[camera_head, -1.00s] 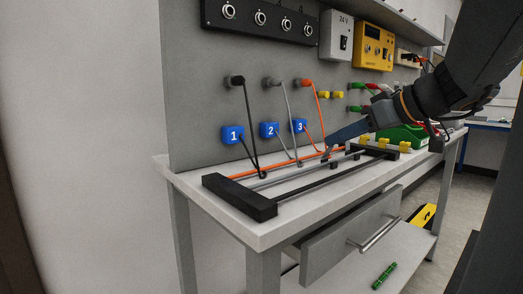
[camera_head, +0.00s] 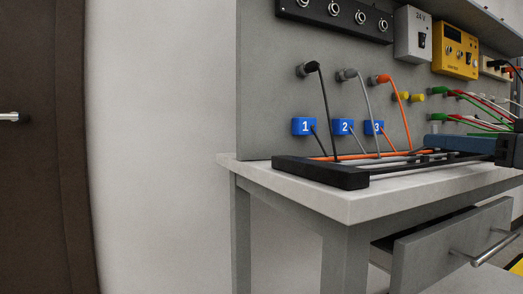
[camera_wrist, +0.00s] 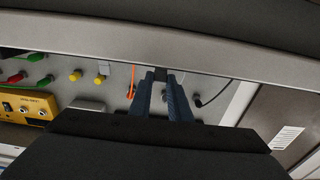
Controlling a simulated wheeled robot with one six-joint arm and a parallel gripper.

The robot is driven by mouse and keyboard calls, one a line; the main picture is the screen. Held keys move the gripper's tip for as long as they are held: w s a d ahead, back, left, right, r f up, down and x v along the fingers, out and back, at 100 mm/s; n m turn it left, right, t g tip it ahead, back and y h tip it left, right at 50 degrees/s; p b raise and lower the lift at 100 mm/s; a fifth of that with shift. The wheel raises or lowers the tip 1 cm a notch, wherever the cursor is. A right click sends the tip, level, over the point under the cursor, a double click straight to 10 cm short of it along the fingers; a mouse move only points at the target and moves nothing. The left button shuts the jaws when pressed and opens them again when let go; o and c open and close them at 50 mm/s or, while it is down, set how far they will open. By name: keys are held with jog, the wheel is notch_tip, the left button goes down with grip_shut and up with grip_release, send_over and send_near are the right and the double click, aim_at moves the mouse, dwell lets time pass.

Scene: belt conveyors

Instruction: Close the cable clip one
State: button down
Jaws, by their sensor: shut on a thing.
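A blue block marked 1 (camera_head: 304,126), which I take as cable clip one, sits on the grey panel at the left. A black cable (camera_head: 323,105) runs from a plug above down past it to the bench. Whether the clip is open or closed is too small to tell. My gripper (camera_head: 430,140) is low over the right part of the rod frame, well right of block 1. In the wrist view its blue fingers (camera_wrist: 160,76) are close together on a small dark piece (camera_wrist: 160,72), mostly hidden between them. Block 1 does not show there.
Blue blocks 2 (camera_head: 343,127) and 3 (camera_head: 374,127) sit right of block 1, with grey and orange cables. A black-ended rod frame (camera_head: 320,172) lies on the white bench (camera_head: 350,203). A drawer (camera_head: 450,240) stands open below. A brown door (camera_head: 40,180) is at the left.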

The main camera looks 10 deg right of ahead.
jog(key=shift+s+f+t+b, duration=0.1)
jog(key=shift+f+t+b, duration=0.15)
jog(key=shift+t+b, duration=0.35)
jog(key=c, duration=1.6)
grip_release()
jog(key=shift+c, duration=0.2)
jog(key=shift+s+d, duration=0.1)
jog(key=p+v, duration=0.1)
jog(key=v, duration=0.6)
jog(key=shift+s+p, duration=0.3)
jog(key=shift+p, duration=0.05)
jog(key=shift+d, duration=0.1)
